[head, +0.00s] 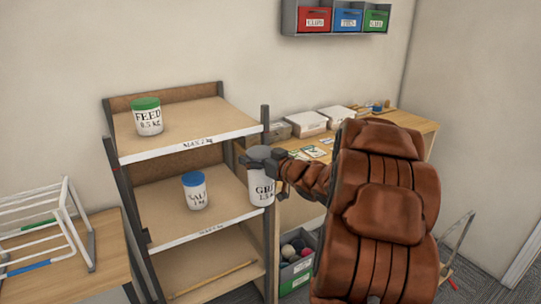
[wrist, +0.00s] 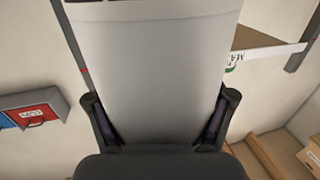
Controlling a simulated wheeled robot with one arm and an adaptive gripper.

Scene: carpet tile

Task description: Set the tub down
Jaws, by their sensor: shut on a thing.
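A white tub with a grey lid (head: 262,188), its dark lettering only partly readable, is in my gripper (head: 264,163) in the head view. It hangs upright by the right front of the shelf rack (head: 180,238); I cannot tell whether it touches the rack. In the wrist view the tub (wrist: 150,75) fills the middle between the two fingers of my gripper (wrist: 160,125). A tub with a green lid marked FEED 0.5 kg (head: 148,121) stands on the top shelf. A smaller tub with a blue lid (head: 195,193) stands on the middle shelf.
The top shelf edge reads MAX 2 kg (head: 195,142). Free room shows on both shelves beside the tubs. A stick (head: 215,279) lies on the bottom shelf. A desk (head: 405,120) with boxes is behind right; a bin of balls (head: 297,262) is below. A white rack (head: 45,225) stands left.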

